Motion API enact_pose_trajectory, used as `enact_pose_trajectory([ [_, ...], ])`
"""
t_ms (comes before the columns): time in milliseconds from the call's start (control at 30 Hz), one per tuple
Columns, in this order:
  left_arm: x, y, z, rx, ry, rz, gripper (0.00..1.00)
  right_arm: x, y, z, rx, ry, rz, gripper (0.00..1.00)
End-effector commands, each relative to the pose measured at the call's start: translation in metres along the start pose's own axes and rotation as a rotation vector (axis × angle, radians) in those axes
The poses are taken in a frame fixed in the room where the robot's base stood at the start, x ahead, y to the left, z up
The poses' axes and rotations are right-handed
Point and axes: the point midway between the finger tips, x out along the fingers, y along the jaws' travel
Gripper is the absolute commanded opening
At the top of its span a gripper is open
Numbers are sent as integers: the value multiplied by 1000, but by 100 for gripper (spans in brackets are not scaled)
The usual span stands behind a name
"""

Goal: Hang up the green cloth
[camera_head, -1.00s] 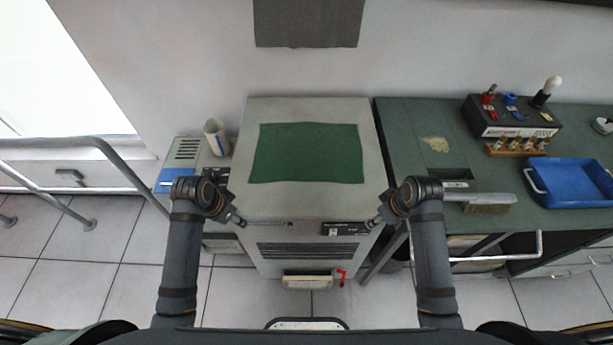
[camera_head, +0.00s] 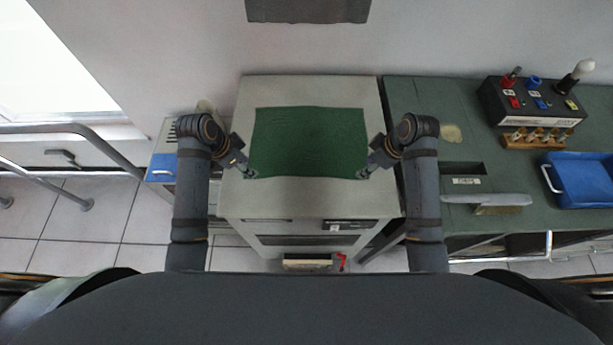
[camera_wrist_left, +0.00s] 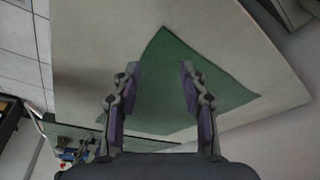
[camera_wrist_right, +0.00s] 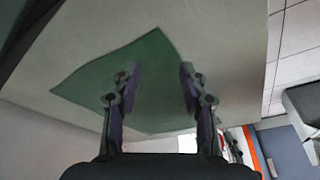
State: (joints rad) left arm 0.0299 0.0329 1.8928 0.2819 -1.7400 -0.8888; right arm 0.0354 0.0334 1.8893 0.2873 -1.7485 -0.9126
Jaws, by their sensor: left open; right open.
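The green cloth (camera_head: 307,142) lies flat on top of a pale grey cabinet (camera_head: 308,90) in the head view. My left gripper (camera_head: 250,175) is open at the cloth's near left corner. My right gripper (camera_head: 362,175) is open at its near right corner. In the left wrist view a corner of the cloth (camera_wrist_left: 165,85) shows between and beyond the two open fingers (camera_wrist_left: 158,72). In the right wrist view the cloth (camera_wrist_right: 135,85) shows likewise between the open fingers (camera_wrist_right: 160,72). Neither gripper holds it.
A dark grey panel (camera_head: 308,8) is on the wall behind the cabinet. To the right is a green workbench (camera_head: 430,110) with a black switch box (camera_head: 530,105), a blue tray (camera_head: 585,180) and a brush (camera_head: 490,200). A metal rail (camera_head: 60,130) stands on the left.

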Motion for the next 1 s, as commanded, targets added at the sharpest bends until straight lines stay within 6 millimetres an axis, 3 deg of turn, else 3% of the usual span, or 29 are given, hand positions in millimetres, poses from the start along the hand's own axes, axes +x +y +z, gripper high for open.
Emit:
enact_pose_trajectory([
  [200, 27, 0, 8, -1, -1, 2, 43, 27, 0, 9, 1, -1, -2, 43],
  [700, 37, 0, 12, -1, 0, 0, 43, 37, 0, 12, 0, 1, 1, 43],
  [1000, 36, 1, 12, -2, -1, 1, 23, 36, 0, 11, 1, 0, -1, 23],
])
